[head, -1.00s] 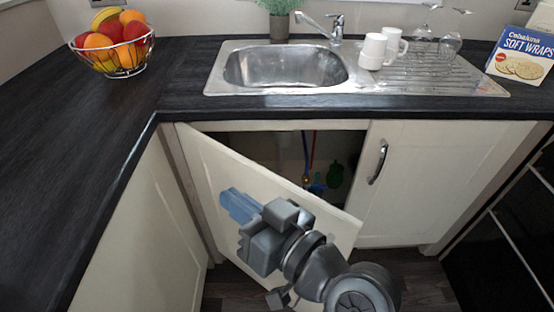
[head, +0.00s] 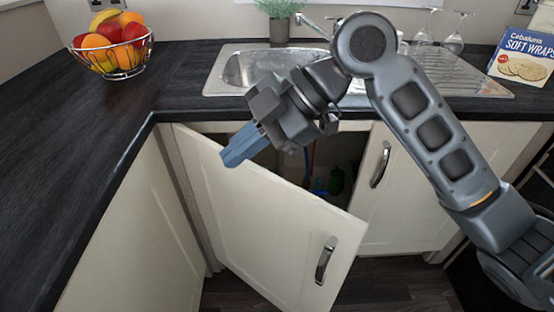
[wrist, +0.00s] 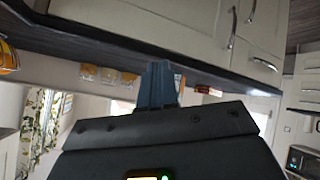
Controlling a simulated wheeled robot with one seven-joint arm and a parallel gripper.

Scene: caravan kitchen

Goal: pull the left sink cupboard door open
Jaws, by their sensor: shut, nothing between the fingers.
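The left sink cupboard door (head: 255,232) is cream and stands ajar, swung out from its hinge side at the left. Its curved metal handle (head: 326,260) is near the door's free edge at the lower right. My gripper (head: 234,158) is shut and empty, with its blue fingers at the door's upper part, in front of its top edge in the head view. I cannot tell whether they touch it. In the wrist view the shut fingers (wrist: 160,84) point at the dark worktop edge. Behind the door the dark cupboard inside (head: 335,160) shows partly, with pipes and bottles.
The right cupboard door (head: 410,180) is closed, with its own handle (head: 380,164). The dark worktop (head: 180,85) overhangs the doors and bears a fruit basket (head: 112,50), the sink (head: 235,70), glasses and a wraps box (head: 522,58). Cream side panels stand at the left.

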